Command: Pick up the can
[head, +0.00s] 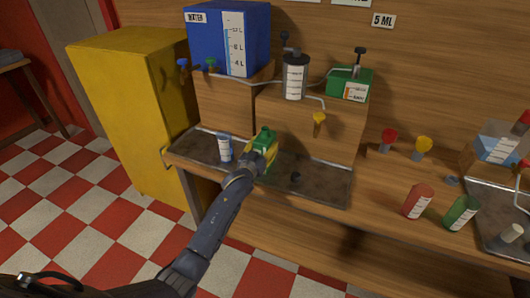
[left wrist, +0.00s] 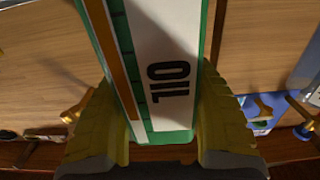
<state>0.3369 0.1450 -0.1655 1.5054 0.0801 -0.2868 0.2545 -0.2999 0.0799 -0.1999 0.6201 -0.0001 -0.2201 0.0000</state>
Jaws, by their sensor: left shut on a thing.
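The can is a green can (head: 266,137) with a white label; its label reads OIL in the left wrist view (left wrist: 172,75). My left gripper (head: 258,153) has yellow fingers and is shut on the can, one finger on each side of it in the left wrist view (left wrist: 155,125). In the head view the gripper hides the can's lower part. The can is over the metal tray (head: 320,183) on the counter; I cannot tell whether it touches the tray. My right gripper is not in view.
A clear measuring cup (head: 224,147) stands on the tray just left of the gripper. Wooden blocks behind carry a blue water tank (head: 228,38), a black-topped cylinder (head: 293,78) and a green box (head: 349,84). Red (head: 418,201) and green (head: 461,213) containers stand at the right.

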